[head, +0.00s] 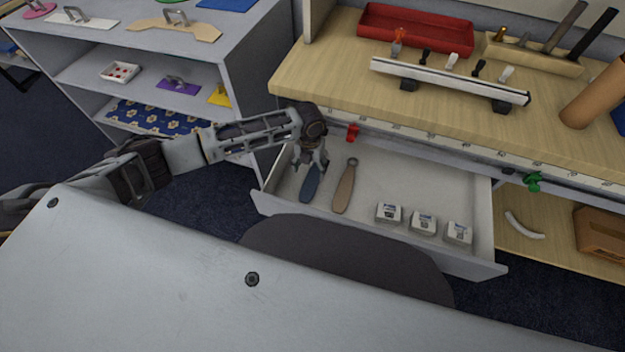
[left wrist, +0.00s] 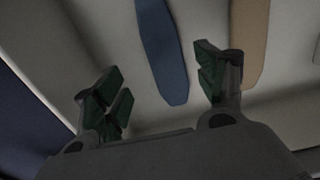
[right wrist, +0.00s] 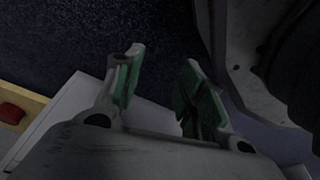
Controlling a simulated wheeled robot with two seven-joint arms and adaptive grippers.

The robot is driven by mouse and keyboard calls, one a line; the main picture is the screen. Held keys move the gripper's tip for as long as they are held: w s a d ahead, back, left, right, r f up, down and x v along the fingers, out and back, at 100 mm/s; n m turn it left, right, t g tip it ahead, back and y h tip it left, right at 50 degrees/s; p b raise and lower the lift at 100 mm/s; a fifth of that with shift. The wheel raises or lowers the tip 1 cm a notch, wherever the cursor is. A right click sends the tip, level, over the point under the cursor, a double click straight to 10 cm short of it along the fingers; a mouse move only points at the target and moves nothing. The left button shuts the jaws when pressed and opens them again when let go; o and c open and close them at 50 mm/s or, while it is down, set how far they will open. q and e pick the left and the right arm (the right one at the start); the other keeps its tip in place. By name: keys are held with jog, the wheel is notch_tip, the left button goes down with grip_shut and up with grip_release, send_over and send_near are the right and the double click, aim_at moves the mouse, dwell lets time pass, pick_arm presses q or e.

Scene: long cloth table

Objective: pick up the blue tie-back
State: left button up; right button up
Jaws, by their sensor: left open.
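The blue tie-back (head: 311,184) is a flat dark-blue strip lying in the open white drawer (head: 400,180), left of a tan tie-back (head: 345,188). My left gripper (head: 311,166) is over the upper end of the blue strip. In the left wrist view the blue tie-back (left wrist: 164,55) reaches between the open fingers of my left gripper (left wrist: 160,90), closer to the right finger. The tan tie-back (left wrist: 246,50) lies beyond that finger. Nothing is held. My right gripper (right wrist: 155,85) shows only in the right wrist view, open and empty.
Several small white boxes (head: 423,222) stand at the drawer's front right. A red clip (head: 352,132) and a green clip (head: 534,181) are at the bench edge above the drawer. A grey shelf unit (head: 231,75) stands at the left.

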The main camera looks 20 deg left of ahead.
aim_at(312, 178)
pick_arm(q)
jog(key=shift+f, duration=0.1)
pick_arm(e)
jog(key=shift+w+a+r, duration=0.15)
jog(key=shift+w+a, duration=0.05)
pick_arm(q)
jog(key=shift+d+f, duration=0.1)
jog(key=shift+f, duration=0.3)
jog(key=shift+d+f, duration=0.1)
jog(key=shift+f, duration=0.2)
jog(key=shift+w+d+f+b, duration=0.15)
jog(key=shift+f+b, duration=0.35)
jog(key=shift+f, duration=1.4)
pick_arm(e)
jog(key=w+r, duration=0.1)
jog(key=a+r, duration=0.1)
jog(key=r, duration=0.1)
jog(key=shift+w, duration=0.35)
pick_arm(q)
jog(key=shift+c, duration=0.5)
pick_arm(e)
jog(key=shift+f, duration=0.1)
